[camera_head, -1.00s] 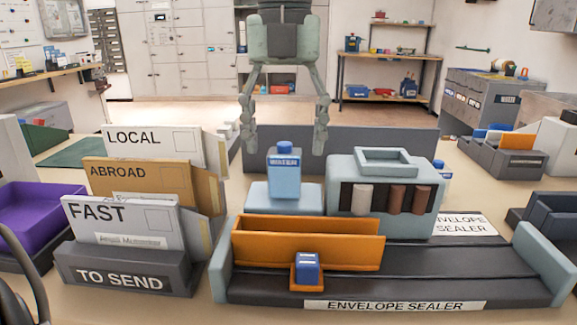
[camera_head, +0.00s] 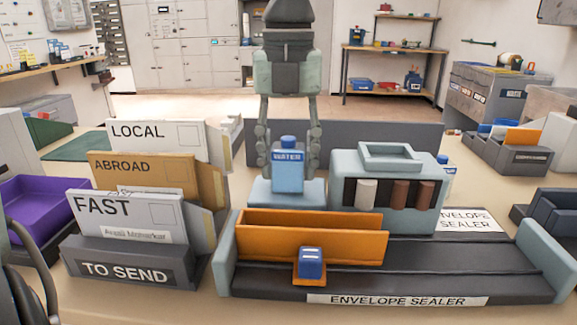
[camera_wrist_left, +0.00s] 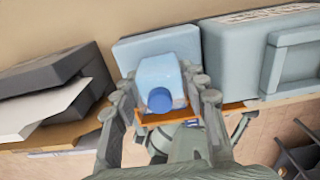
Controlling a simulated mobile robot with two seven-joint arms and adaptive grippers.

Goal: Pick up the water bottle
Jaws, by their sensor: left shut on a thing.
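The water bottle (camera_head: 288,172) is light blue with a dark blue cap and a "WATER" label. It stands upright at the light blue block (camera_head: 262,190); I cannot tell if it is lifted off it. My left gripper (camera_head: 289,160) points down from behind, with one finger on each side of the bottle, shut on it. In the left wrist view the bottle (camera_wrist_left: 158,78) sits between the fingers, its cap facing the camera. My right gripper is not in view.
A grey-blue machine (camera_head: 390,205) with rollers stands close to the right of the bottle. An orange tray (camera_head: 310,245) on the envelope sealer is in front. The "TO SEND" rack (camera_head: 125,270) with envelopes is at the left, and a dark grey panel (camera_head: 385,140) is behind.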

